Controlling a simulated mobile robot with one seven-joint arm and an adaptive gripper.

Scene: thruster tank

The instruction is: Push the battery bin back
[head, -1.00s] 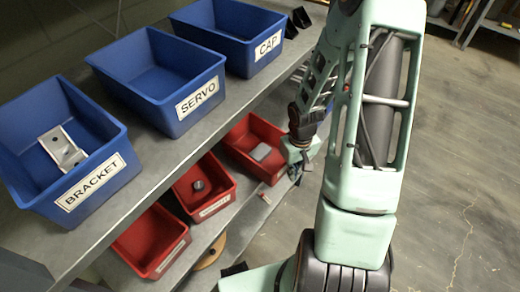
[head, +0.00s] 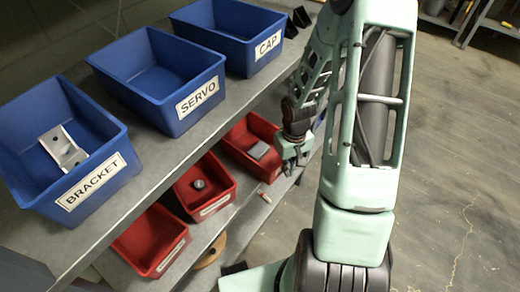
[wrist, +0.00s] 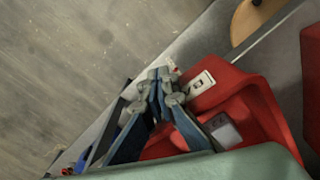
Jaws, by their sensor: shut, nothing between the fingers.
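A red bin (head: 236,138) with a grey block (head: 258,149) in it stands at the far end of the lower shelf; its label is not readable in the head view. In the wrist view the same red bin (wrist: 255,98) shows a white front label (wrist: 201,84) and the grey block (wrist: 222,130). My gripper (head: 291,168) is at the front right corner of this bin, outside it. In the wrist view my gripper (wrist: 160,76) has its fingers together and empty, beside the bin's labelled front. I cannot tell whether they touch it.
Two more red bins, one with a dark round part (head: 198,184) and an empty-looking one (head: 143,235), share the lower shelf. Blue bins marked BRACKET (head: 104,147), SERVO (head: 178,68) and CAP (head: 231,28) stand on the shelf above. Open floor (head: 450,150) lies right.

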